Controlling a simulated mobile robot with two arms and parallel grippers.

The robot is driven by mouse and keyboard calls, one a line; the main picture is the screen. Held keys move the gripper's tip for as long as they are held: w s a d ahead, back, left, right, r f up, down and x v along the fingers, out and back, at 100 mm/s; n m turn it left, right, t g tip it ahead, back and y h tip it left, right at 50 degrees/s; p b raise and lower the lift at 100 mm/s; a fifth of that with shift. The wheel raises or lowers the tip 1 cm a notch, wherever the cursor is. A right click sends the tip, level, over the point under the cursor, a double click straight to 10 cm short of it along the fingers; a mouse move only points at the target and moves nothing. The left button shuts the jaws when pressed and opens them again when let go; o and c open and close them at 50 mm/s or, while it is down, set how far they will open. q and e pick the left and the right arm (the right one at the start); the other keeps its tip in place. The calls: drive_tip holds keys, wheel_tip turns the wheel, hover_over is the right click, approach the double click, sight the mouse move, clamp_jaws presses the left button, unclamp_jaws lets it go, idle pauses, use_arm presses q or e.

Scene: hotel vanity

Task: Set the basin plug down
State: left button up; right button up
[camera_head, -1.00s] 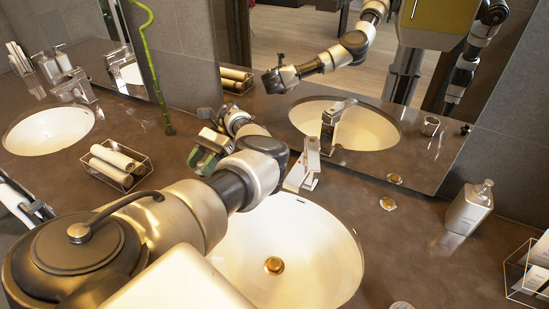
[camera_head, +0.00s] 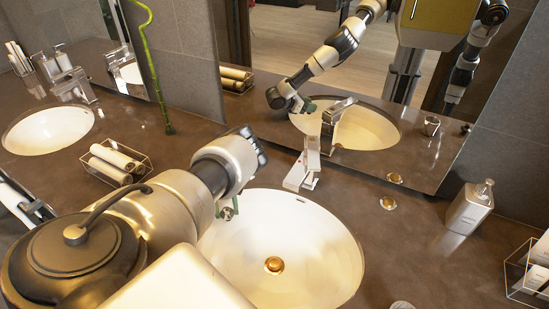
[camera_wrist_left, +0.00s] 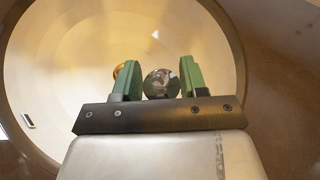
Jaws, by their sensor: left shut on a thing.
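The basin plug shows as a small shiny round metal piece (camera_wrist_left: 161,83) between the green fingers in the left wrist view. My left gripper (camera_wrist_left: 160,82) is shut on it. In the head view the plug (camera_head: 227,214) shows just below my wrist, and my left gripper (camera_head: 226,206) is mostly hidden behind it. They are over the left rim of the near basin (camera_head: 325,245), apart from its bottom. The gold drain (camera_head: 273,265) is at the basin's middle; in the left wrist view it shows beyond the left finger. My right gripper is not in view.
A tap (camera_head: 303,168) stands behind the basin. A small gold round fitting (camera_head: 388,203) lies on the counter to its right, left of a soap dispenser (camera_head: 470,207). A wire basket (camera_head: 118,163) of rolled towels is to the left. A mirror (camera_head: 360,110) is behind.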

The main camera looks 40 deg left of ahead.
use_arm(q)
drive_tip(key=w+d+f+n+t+h, duration=0.1)
drive_tip(key=w+d+n+t, duration=0.2)
drive_tip(key=d, duration=1.2)
drive_tip(key=w+d+f+n+t+h, duration=0.1)
drive_tip(key=w+d+n+t, duration=0.25)
drive_tip(key=d, duration=1.25)
drive_tip(key=shift+m, duration=0.25)
drive_tip(key=s+a+f+b, duration=0.1)
drive_tip(key=a+f+b, duration=0.1)
drive_tip(key=a+b, duration=0.1)
drive_tip(key=s+a+f+b, duration=0.1)
drive_tip(key=a+f+b, duration=0.1)
drive_tip(key=a+b, duration=0.1)
drive_tip(key=s+a+f+b, duration=0.1)
drive_tip(key=a+f+b, duration=0.2)
drive_tip(key=a+b, duration=0.1)
drive_tip(key=shift+s+a+b, duration=0.15)
drive_tip(key=shift+a+b, duration=0.2)
drive_tip(key=shift+a, duration=0.1)
drive_tip(key=b, duration=0.5)
hover_over(288, 276)
wheel_tip(288, 276, down, 4)
drive_tip(key=shift+f, duration=0.1)
